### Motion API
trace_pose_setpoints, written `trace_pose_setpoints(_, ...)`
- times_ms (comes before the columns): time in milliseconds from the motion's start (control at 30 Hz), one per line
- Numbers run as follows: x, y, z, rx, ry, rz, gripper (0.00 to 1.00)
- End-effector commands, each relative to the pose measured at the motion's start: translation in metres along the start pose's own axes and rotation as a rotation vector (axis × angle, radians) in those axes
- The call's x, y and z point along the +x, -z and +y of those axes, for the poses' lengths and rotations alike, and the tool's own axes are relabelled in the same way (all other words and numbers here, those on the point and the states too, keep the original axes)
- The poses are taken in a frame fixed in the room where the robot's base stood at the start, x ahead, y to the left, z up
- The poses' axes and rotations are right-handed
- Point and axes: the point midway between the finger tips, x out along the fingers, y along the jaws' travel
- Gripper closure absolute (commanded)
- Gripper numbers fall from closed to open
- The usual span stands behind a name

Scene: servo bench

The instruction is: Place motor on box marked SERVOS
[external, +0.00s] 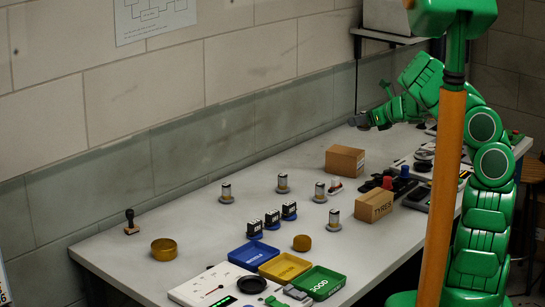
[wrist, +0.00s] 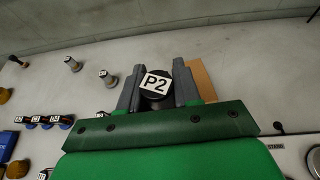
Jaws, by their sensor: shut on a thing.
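My gripper (external: 362,121) is raised over the far part of the bench in the external view. In the wrist view my gripper (wrist: 157,88) is shut on a dark round motor (wrist: 154,96) with a white P2 label; a finger stands on each side of it. A plain brown box (external: 341,161) stands on the bench below and left of the gripper; no SERVOS marking shows on it. Another box (external: 374,206) is marked TYRES. In the wrist view a brown box (wrist: 204,80) shows partly behind the right finger; its marking is hidden.
Several small cylinders on grey discs, such as one (external: 283,182), stand left of the boxes. Black labelled blocks (external: 272,219) sit nearer. Blue (external: 253,255), yellow (external: 285,267) and green (external: 319,282) trays lie in front. The wall (external: 240,70) runs along the bench's back.

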Motion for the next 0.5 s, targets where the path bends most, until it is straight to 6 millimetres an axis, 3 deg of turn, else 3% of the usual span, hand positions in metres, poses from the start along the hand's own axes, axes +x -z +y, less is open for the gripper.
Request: trace_pose_setpoints(500,0.043,0.015,-0.028,0.001,-0.001,-0.001,1.0)
